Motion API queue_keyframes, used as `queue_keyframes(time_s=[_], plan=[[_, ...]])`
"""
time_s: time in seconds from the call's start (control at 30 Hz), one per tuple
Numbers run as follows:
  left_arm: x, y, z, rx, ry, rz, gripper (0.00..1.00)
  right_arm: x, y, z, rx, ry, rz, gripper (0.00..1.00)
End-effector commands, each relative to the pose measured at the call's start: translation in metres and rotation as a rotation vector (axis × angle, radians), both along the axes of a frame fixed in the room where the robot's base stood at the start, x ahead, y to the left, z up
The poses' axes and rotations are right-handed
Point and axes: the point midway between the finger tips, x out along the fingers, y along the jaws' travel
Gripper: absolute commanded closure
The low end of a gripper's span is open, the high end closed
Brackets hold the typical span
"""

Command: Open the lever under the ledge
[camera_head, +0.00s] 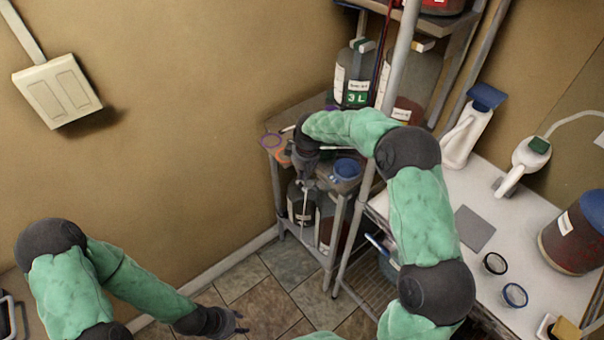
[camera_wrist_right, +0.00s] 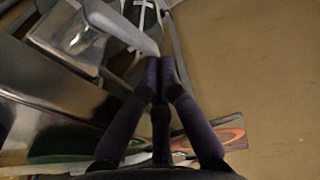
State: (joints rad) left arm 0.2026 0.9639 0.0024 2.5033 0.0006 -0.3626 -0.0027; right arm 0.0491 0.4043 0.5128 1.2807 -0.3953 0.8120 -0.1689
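A pale grey lever (camera_wrist_right: 118,27) hangs in the right wrist view, its rounded end meeting the tips of my right gripper (camera_wrist_right: 160,62). The dark fingers are together at the tips, with no clear sign of the lever held between them. A metallic block (camera_wrist_right: 70,35) sits at the lever's upper end. In the head view my right gripper (camera_head: 308,184) points down at the front of the small metal shelf, and the arm partly hides this area. My left gripper (camera_head: 240,322) is low over the floor, its fingertips apart and empty.
The small shelf (camera_head: 280,124) has jars on its lower level and a blue-lidded container (camera_head: 346,168) beside my right gripper. A metal post (camera_head: 398,60) stands close to my right arm. A white worktop (camera_head: 500,220) with bottles is at right. The tiled floor (camera_head: 270,300) is clear.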

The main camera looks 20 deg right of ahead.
Motion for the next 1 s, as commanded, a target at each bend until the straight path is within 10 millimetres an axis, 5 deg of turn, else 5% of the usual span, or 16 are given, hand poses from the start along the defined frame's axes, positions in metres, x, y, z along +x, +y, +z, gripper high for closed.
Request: queue_keyframes(time_s=[0.67, 1.0], plan=[[0.0, 0.0, 0.008, 0.0, 0.0, 0.0, 0.6, 0.0, 0.0, 0.016, -0.001, -0.001, 0.0, 1.0], [0.0, 0.0, 0.008, 0.0, 0.0, 0.0, 0.6, -0.008, -0.003, 0.072, 0.0, -0.004, 0.0, 1.0]])
